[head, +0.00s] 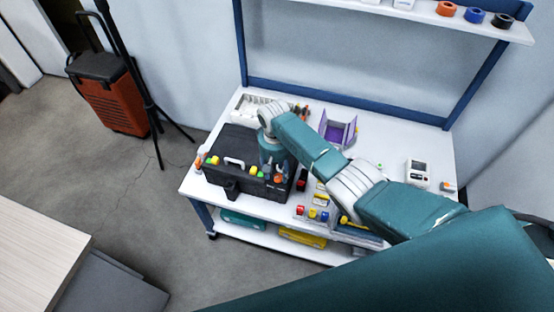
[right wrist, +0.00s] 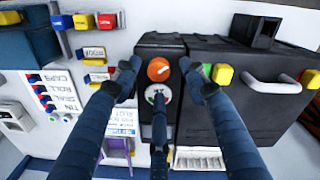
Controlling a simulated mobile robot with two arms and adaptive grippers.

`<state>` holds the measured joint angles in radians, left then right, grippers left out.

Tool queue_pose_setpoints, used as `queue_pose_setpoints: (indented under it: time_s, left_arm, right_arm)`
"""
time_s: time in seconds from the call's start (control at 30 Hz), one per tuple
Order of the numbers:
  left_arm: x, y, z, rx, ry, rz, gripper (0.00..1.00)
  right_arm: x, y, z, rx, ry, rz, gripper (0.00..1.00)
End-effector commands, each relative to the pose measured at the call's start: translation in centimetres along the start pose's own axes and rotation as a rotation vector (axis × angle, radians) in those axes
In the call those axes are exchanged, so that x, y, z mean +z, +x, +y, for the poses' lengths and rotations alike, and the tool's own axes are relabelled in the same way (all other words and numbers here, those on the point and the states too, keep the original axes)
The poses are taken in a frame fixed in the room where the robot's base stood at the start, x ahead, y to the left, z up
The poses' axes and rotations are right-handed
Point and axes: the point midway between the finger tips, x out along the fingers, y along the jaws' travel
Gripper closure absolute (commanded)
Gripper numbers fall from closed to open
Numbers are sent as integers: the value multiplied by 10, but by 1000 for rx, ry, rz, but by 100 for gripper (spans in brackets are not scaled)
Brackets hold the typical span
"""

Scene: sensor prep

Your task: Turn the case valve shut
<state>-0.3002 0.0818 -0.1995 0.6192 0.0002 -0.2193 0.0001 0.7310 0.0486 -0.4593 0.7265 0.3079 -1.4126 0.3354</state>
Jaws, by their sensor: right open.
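The black case (head: 228,184) stands on the left part of the white workbench. In the right wrist view the case (right wrist: 245,100) carries a round orange knob (right wrist: 158,69) with a pale mark, which looks like the valve. A small white dial (right wrist: 153,94) sits beside it. My right gripper (right wrist: 158,78) is open, and its dark blue fingers point at the case. Two fingertips lie on either side of the knob; the third covers part of the dial. I cannot tell whether any finger touches. In the head view the right gripper (head: 272,176) hides the knob. My left gripper is not in view.
Yellow and green blocks (right wrist: 223,74) sit along the case edge near a grey handle (right wrist: 270,85). A purple holder (head: 338,131) stands behind on the bench, and a white device (head: 418,172) is at right.

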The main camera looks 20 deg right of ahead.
Motion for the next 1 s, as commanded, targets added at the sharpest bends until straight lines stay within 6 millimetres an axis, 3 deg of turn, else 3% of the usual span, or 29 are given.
queue_pose_setpoints:
  time_s: [0.3, 0.5, 1.0]
  left_arm:
    - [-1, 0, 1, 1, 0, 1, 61]
    - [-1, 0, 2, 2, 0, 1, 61]
    - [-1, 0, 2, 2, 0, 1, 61]
  right_arm:
    - [0, -67, 1, 0, 1, 3, 57]
    - [0, -93, 1, 0, 3, 1, 57]
    - [0, -99, 1, 1, 3, -1, 57]
